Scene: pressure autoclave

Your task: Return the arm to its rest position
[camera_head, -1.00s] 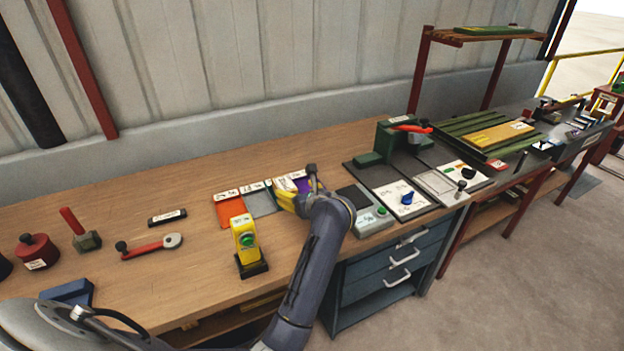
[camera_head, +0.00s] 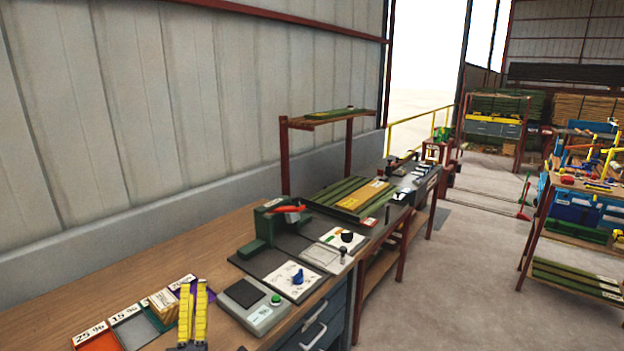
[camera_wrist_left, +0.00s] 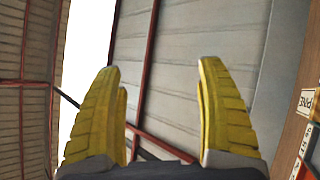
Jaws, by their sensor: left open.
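My left gripper (camera_head: 193,286) shows at the bottom edge of the head view, with two yellow ribbed fingers pointing up. It is in front of the coloured tray row and left of a grey scale (camera_head: 254,308). In the left wrist view the same gripper (camera_wrist_left: 160,68) has its fingers wide apart with nothing between them. My right gripper is not in view.
The wooden bench (camera_head: 130,262) runs along the wall. It carries an orange tray (camera_head: 97,343), a green press (camera_head: 262,228) with a red lever, and a panel with a blue knob (camera_head: 297,277). Beyond is a green slatted rack (camera_head: 345,197). Open floor (camera_head: 455,290) lies to the right.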

